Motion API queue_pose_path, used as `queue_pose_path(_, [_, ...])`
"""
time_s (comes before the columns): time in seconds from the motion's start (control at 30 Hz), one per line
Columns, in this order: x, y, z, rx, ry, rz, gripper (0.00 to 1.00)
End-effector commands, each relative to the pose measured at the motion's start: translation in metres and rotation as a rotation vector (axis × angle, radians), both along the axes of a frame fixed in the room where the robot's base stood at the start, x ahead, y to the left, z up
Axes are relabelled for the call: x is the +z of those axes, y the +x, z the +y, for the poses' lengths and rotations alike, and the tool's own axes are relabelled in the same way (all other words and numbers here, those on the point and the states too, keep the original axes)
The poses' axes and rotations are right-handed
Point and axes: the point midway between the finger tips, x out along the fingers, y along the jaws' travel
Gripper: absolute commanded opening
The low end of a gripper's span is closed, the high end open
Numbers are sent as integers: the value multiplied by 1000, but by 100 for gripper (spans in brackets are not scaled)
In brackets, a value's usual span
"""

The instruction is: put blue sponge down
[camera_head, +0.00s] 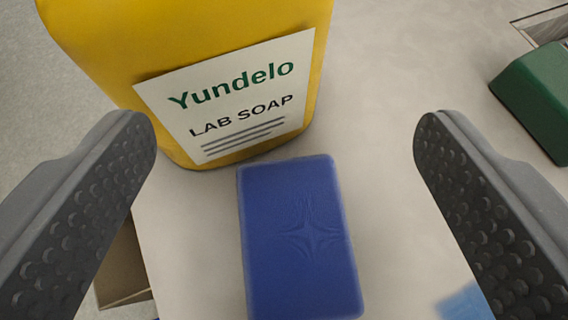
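The blue sponge (300,240) is a flat rectangular block with a star-shaped mark on its top. It lies on the pale counter (400,262) in the lower middle of the head camera view. My gripper (284,135) is wide open, with one dark, studded finger at the left and one at the right. The sponge is between the fingers in the picture, with a clear gap on both sides, and neither finger touches it. The sponge's lower end is near the bottom edge of the picture.
A yellow lab soap container (225,50) with a white label stands just behind the sponge. A green object (540,98) is at the right edge. A light blue item (466,302) shows partly at the lower right. The counter's edge runs down the left.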

Motion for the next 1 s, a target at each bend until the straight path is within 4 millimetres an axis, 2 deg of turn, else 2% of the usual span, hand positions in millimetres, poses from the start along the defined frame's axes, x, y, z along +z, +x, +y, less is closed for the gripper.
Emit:
queue_pose_path(0.37, [5,-8,1,0,-1,0,78])
queue_pose_path(1.0, [46,-85,3,1,1,3,78])
